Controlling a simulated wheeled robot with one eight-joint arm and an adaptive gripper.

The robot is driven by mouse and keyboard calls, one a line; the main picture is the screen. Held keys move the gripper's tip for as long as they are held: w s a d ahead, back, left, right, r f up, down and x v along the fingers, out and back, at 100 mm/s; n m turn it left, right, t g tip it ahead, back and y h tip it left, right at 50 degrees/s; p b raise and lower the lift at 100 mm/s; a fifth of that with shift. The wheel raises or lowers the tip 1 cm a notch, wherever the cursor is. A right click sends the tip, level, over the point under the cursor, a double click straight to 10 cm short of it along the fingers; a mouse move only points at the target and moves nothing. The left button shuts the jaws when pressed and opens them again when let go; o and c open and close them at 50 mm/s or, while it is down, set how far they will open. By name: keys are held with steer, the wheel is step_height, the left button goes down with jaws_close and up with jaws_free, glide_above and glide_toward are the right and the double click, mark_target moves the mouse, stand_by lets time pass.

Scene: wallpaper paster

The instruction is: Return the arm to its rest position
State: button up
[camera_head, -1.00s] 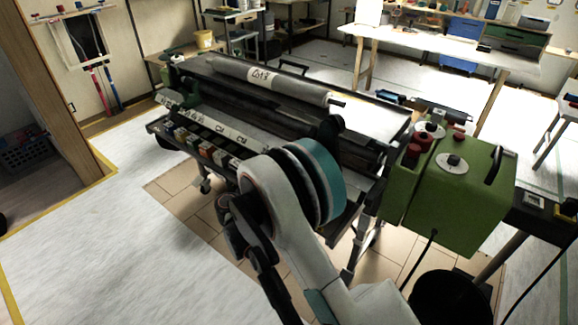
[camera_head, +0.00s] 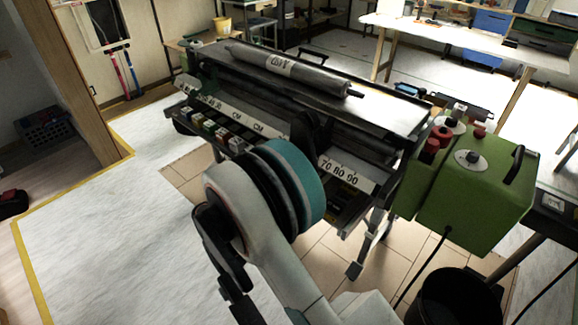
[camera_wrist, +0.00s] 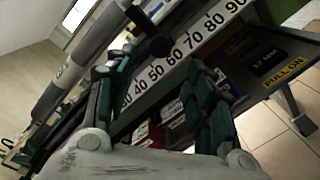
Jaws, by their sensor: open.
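My arm (camera_head: 262,225), white with dark and teal joint rings, rises from the bottom of the head view in front of the pasting machine (camera_head: 245,118). In the wrist view my gripper (camera_wrist: 160,64) has its two dark green fingers spread apart with nothing held between them. Beyond the fingers is the machine's white number scale (camera_wrist: 190,45). Whether the fingers touch the machine is hard to tell. In the head view the arm joint hides most of the gripper.
A grey roll (camera_head: 290,68) lies along the machine's top. A green box (camera_head: 478,190) with red knobs stands at its right end, with a black bucket (camera_head: 455,298) below. A white-topped table (camera_head: 465,42) stands behind. The floor at left (camera_head: 95,240) is clear.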

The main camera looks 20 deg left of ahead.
steer(key=shift+s+a, duration=0.2)
steer(key=shift+s, duration=0.15)
